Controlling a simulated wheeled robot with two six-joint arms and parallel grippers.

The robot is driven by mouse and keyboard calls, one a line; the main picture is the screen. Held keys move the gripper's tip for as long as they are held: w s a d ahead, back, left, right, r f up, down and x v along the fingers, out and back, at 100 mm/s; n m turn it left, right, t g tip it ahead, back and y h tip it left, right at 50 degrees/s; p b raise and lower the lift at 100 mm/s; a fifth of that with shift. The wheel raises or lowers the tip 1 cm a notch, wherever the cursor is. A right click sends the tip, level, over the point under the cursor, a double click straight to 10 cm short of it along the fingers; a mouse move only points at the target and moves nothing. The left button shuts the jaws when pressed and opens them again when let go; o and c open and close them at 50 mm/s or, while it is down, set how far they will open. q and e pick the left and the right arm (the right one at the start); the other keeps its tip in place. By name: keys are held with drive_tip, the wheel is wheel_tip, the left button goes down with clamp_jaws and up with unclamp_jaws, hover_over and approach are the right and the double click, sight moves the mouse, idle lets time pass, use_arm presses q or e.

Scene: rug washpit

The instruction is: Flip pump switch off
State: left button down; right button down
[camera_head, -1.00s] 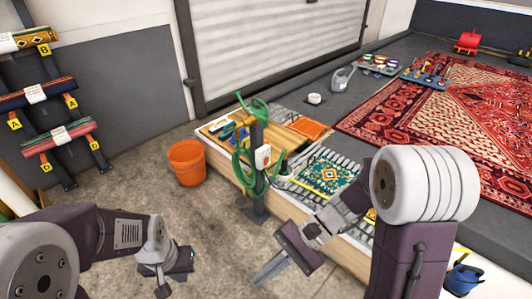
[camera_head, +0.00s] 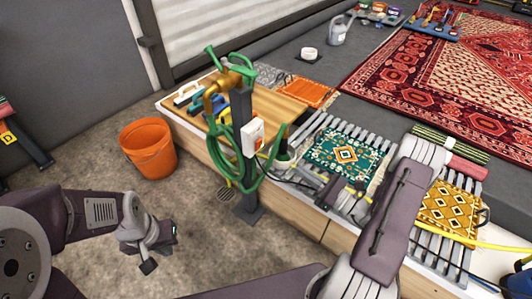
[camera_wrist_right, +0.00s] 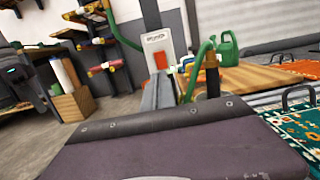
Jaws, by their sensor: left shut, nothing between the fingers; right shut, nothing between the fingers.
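The pump switch is a white box (camera_head: 252,138) on a dark post, with a small red part on its face. It also shows in the right wrist view (camera_wrist_right: 157,44), with dark lettering above the red part (camera_wrist_right: 160,60). My right gripper (camera_head: 290,170) is shut and empty, a little right of and below the box in the head view. In the right wrist view its grey fingers (camera_wrist_right: 159,90) point at the box; whether they touch it I cannot tell. My left gripper (camera_head: 149,265) is shut and empty, low over the floor at the left.
A green hose (camera_head: 222,150) loops around the post under a brass tap (camera_head: 222,85). An orange bucket (camera_head: 148,148) stands on the floor to the left.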

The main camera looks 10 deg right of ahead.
drive_tip(key=shift+w, duration=0.1)
drive_tip(key=b, duration=0.6)
approach(260, 143)
drive_tip(key=x, duration=0.6)
drive_tip(key=shift+a+f, duration=0.1)
drive_tip(key=shift+w+a+r, duration=0.15)
drive_tip(key=shift+w+r, duration=0.05)
drive_tip(key=shift+w, duration=0.1)
